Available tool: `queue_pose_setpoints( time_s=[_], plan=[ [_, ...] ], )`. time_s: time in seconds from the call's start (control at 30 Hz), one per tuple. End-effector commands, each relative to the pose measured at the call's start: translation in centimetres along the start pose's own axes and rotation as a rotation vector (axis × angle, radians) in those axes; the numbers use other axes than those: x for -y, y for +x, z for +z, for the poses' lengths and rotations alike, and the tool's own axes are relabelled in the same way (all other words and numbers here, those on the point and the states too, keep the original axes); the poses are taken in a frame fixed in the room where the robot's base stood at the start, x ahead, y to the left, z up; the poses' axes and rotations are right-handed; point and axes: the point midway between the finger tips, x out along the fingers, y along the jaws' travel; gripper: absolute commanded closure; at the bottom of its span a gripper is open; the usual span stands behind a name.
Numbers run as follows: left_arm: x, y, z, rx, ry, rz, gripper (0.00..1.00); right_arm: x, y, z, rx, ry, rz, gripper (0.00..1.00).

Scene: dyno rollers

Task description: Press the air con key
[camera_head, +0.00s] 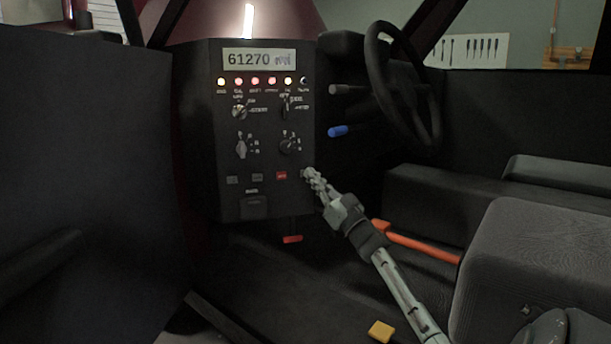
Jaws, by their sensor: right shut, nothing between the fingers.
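The dark dashboard panel (212,130) stands left of centre and carries a row of small keys low on its face. Two are dark, a left key (232,180) and a middle key (257,179), and a red key (281,175) is to their right. Their labels are too small to read, so I cannot tell which is the air con key. My right gripper (309,176) is shut and empty, its tips just right of the red key at the panel's right edge. Contact cannot be told, and the tips hide what is behind them. My left gripper is out of view.
Above the keys are several knobs, a row of lit lamps and a display (259,59) reading 61270. A steering wheel (402,85) and blue-tipped lever (340,131) are to the right. An orange lever (420,246) passes by my right arm. A yellow block (381,331) lies below.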

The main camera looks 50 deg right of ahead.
Motion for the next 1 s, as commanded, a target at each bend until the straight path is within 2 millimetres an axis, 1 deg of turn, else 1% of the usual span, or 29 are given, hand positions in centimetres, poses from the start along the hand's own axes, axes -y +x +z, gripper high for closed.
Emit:
queue_pose_setpoints(
  time_s=[0.27, 0.53, 0.83, 1.0],
  plan=[
    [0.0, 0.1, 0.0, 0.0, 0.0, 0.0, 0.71, 0.0, 0.0, 0.0, 0.001, 0.0, 0.0, 1.0],
    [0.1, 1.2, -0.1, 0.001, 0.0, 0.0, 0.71, 0.4, -0.6, -0.4, 0.001, 0.0, 0.0, 1.0],
    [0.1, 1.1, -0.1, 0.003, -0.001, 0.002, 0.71, 0.4, -0.7, -0.4, 0.0, 0.0, 0.0, 1.0],
    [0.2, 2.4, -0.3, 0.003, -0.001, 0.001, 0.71, 1.0, -1.5, -1.0, 0.002, 0.001, -0.001, 1.0]
  ],
)
